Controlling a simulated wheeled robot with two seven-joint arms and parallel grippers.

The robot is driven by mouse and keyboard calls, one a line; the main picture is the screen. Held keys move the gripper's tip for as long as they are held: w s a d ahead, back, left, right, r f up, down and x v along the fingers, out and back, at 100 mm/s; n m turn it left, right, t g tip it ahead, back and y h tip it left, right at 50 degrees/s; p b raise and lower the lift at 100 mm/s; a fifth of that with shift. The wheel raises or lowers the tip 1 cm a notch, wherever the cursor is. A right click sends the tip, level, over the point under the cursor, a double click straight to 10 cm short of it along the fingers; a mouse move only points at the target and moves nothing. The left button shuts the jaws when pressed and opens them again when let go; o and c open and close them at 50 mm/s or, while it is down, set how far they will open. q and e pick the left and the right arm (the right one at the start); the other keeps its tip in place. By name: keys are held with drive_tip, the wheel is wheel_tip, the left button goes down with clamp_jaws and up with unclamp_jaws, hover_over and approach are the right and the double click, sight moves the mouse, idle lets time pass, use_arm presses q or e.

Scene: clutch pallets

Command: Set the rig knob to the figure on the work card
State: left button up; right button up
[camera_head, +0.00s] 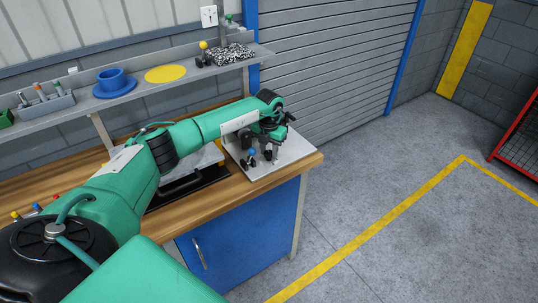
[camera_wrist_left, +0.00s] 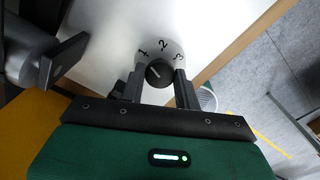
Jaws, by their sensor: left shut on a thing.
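The rig knob (camera_wrist_left: 159,73) is a small dark round knob on a pale plate, with the figures 1, 2 and 3 around its far side in the left wrist view. A light pointer mark shows on it, but I cannot tell for sure which figure it faces. My left gripper (camera_wrist_left: 159,84) is shut on the knob, one finger on each side. In the head view my left gripper (camera_head: 268,150) is over the pale rig plate (camera_head: 293,150), and the knob is hidden there. I cannot make out a work card for certain. My right gripper is out of view.
A blue-topped toggle (camera_head: 252,155) stands on the plate near the gripper. A white square (camera_head: 209,16) with unreadable marks hangs on the wall.

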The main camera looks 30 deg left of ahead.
use_arm(q)
drive_tip(key=m+b, duration=0.3)
drive_tip(key=m, duration=0.1)
drive_tip(key=shift+f+m+b, duration=0.15)
drive_tip(key=shift+m+b, duration=0.15)
drive_tip(key=shift+b, duration=0.05)
drive_tip(key=m+b, duration=0.1)
drive_tip(key=m, duration=0.1)
drive_tip(key=shift+m+b, duration=0.3)
drive_tip(key=shift+b, duration=0.05)
drive_tip(key=shift+m, duration=0.4)
drive_tip(key=shift+r+m+b, duration=0.2)
drive_tip(key=shift+m+b, duration=0.1)
drive_tip(key=shift+b, duration=0.05)
drive_tip(key=o, duration=1)
drive_tip(key=shift+r, duration=0.1)
